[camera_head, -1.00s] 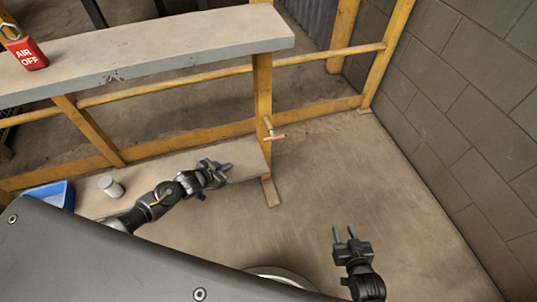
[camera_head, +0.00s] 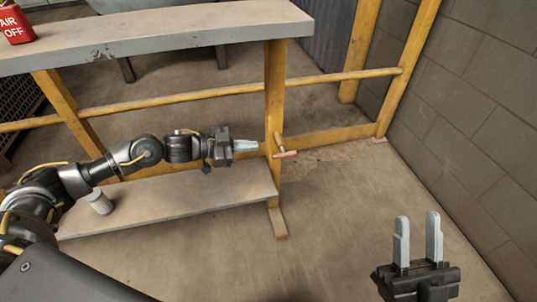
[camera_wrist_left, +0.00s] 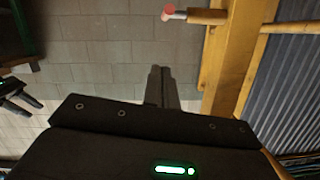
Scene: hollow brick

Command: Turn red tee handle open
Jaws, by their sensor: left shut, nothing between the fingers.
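The red tee handle (camera_head: 286,154) sticks out from the yellow post at the bench's right end, its bar pale red. In the left wrist view the tee handle (camera_wrist_left: 175,13) shows at the top edge, partly cut off, on a brownish stem. My left gripper (camera_head: 258,146) is shut and empty, its fingers pointing right, just left of the post and close to the handle. In the left wrist view its fingers (camera_wrist_left: 160,72) are together, below the handle and apart from it. My right gripper (camera_head: 418,216) is open and empty at lower right, away from the post.
The yellow post (camera_head: 275,90) carries a grey bench top (camera_head: 160,35), with a lower shelf (camera_head: 180,205) below. A red "AIR OFF" block (camera_head: 15,25) sits on the bench top. A grey can (camera_head: 99,202) is on the shelf. A block wall (camera_head: 480,110) bounds the right; the floor between is clear.

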